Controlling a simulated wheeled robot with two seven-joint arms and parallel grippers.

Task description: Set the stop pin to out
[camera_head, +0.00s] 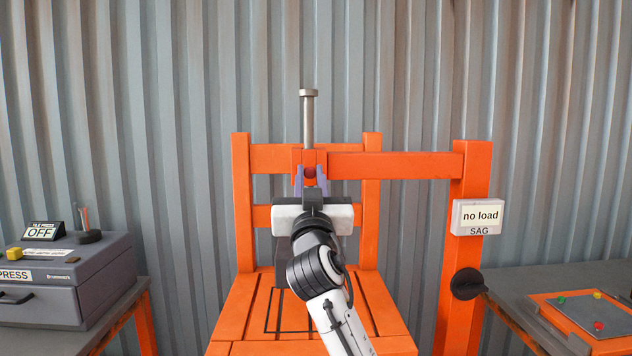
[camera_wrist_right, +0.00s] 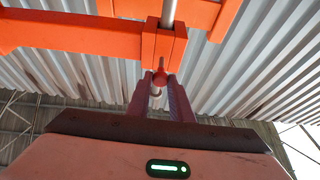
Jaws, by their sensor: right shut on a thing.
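The stop pin shows as a red round knob (camera_head: 310,172) on the front of the orange block (camera_head: 297,158) that guides an upright metal rod (camera_head: 308,120). My right gripper (camera_head: 311,181) reaches up to the block from below and in front. In the right wrist view the red knob (camera_wrist_right: 160,77) sits between the tips of the two purple fingers (camera_wrist_right: 160,88), which are shut on it. My left gripper is not in view.
An orange post carries a crossbeam (camera_head: 400,165), a "no load SAG" sign (camera_head: 479,217) and a black knob (camera_head: 467,284). A grey press box (camera_head: 60,285) stands on the left bench. A tray with colored buttons (camera_head: 590,315) is at the right. The slatted orange seat (camera_head: 245,310) lies below my arm.

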